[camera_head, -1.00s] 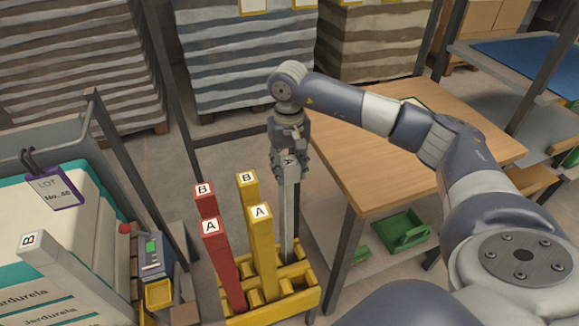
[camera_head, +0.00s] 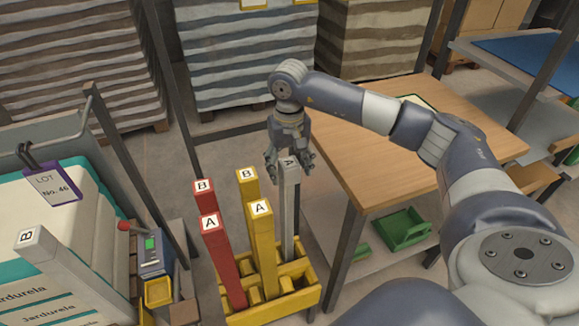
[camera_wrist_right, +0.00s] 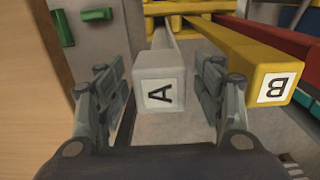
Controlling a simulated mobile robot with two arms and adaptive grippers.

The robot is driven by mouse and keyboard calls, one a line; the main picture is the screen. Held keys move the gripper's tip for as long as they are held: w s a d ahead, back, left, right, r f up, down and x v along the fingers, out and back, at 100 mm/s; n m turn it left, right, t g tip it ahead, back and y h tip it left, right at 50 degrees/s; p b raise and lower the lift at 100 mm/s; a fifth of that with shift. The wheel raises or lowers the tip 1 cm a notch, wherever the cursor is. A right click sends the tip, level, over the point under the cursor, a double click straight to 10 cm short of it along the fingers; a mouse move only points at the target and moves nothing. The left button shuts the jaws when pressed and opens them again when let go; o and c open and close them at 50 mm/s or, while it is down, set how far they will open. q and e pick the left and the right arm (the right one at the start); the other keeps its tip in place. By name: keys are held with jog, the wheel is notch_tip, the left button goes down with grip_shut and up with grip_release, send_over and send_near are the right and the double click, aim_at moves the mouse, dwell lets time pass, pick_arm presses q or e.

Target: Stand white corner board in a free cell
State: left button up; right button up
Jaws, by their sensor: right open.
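A white corner board marked A (camera_head: 289,205) stands upright in a cell at the back right of the yellow rack (camera_head: 290,306). My right gripper (camera_head: 288,160) is open just above its top end. In the right wrist view the jaws (camera_wrist_right: 165,95) lie on either side of the white board's A end (camera_wrist_right: 160,92), with gaps on both sides. A second white board, marked B (camera_head: 60,262), leans at the far left by the sacks. Two red boards (camera_head: 222,255) and two yellow boards (camera_head: 264,250) stand in the same rack. My left gripper is not in view.
A wooden table (camera_head: 400,150) stands right of the rack, with a green bin (camera_head: 404,230) on its lower shelf. Stacked sacks (camera_head: 245,60) stand behind. A small box with a green screen (camera_head: 151,250) is left of the rack.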

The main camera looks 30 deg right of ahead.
notch_tip(320, 180, up, 8)
jog(key=shift+f, duration=0.1)
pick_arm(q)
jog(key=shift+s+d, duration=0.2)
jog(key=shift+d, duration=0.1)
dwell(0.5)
